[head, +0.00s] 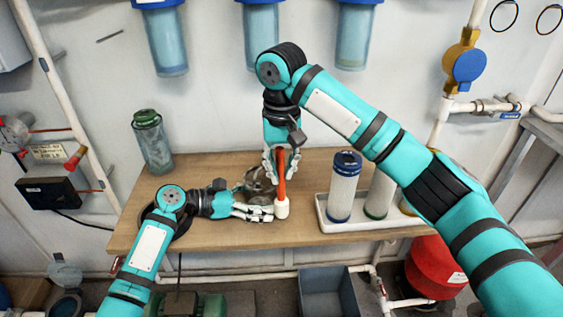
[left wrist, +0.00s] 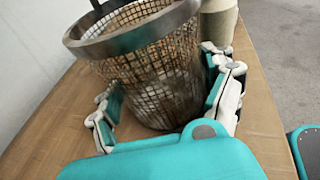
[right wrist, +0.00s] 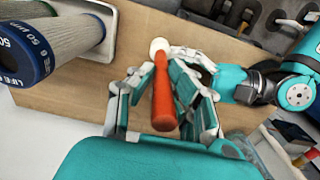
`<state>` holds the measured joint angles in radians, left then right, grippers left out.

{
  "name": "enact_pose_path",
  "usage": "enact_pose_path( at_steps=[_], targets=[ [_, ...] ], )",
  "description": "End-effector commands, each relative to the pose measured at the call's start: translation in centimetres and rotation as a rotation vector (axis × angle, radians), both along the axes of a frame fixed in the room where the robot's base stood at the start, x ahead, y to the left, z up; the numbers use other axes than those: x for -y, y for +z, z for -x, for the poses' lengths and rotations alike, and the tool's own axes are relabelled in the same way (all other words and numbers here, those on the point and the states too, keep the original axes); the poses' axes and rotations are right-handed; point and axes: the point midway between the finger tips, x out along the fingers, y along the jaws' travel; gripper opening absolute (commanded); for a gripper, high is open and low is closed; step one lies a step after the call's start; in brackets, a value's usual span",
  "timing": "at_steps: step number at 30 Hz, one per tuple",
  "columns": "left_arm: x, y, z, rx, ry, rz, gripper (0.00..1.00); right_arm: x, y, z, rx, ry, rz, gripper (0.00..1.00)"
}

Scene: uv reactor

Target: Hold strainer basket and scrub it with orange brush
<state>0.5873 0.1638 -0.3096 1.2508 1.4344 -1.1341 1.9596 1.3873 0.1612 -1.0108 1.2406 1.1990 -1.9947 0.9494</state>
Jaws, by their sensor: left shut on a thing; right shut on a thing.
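The strainer basket (left wrist: 150,65) is a rusty mesh cup with a steel rim, tilted on the wooden table. In the head view the basket (head: 262,184) is partly hidden by my grippers. My left gripper (left wrist: 170,105) is shut on the basket, one finger on each side of the mesh. It comes in low from the left in the head view (head: 262,210). The orange brush (right wrist: 163,95) has an orange handle and a pale round head. My right gripper (right wrist: 160,88) is shut on the handle. In the head view the brush (head: 281,178) hangs head down at the basket's right; I cannot tell whether they touch.
A white tray (head: 340,226) with several filter cartridges (head: 344,188) stands right of the brush. A clear canister with a green cap (head: 151,140) stands at the table's back left. Blue filter housings (head: 262,40) hang on the wall behind. The table's front edge is close below my left gripper.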

Motion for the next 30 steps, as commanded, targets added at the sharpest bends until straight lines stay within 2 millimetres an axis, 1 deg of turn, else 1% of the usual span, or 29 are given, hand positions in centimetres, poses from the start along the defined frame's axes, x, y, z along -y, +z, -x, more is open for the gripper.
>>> enact_pose_path(
  at_steps=[4,9,23,30],
  targets=[
    [0.2,0.1,0.1,-0.001,-0.004,0.003,0.64,-0.1,-1.1,0.0,0.000,0.002,-0.004,0.00],
    [0.2,0.1,0.1,-0.001,-0.004,0.004,0.64,-0.2,-1.8,0.0,0.002,0.002,-0.004,0.00],
    [0.3,0.1,0.1,-0.001,-0.004,0.004,0.64,0.0,-1.8,0.3,0.002,0.003,-0.005,0.00],
    [0.2,0.1,0.1,0.000,-0.003,0.003,0.64,0.2,-1.2,0.4,0.003,0.002,-0.003,0.00]
  ],
)
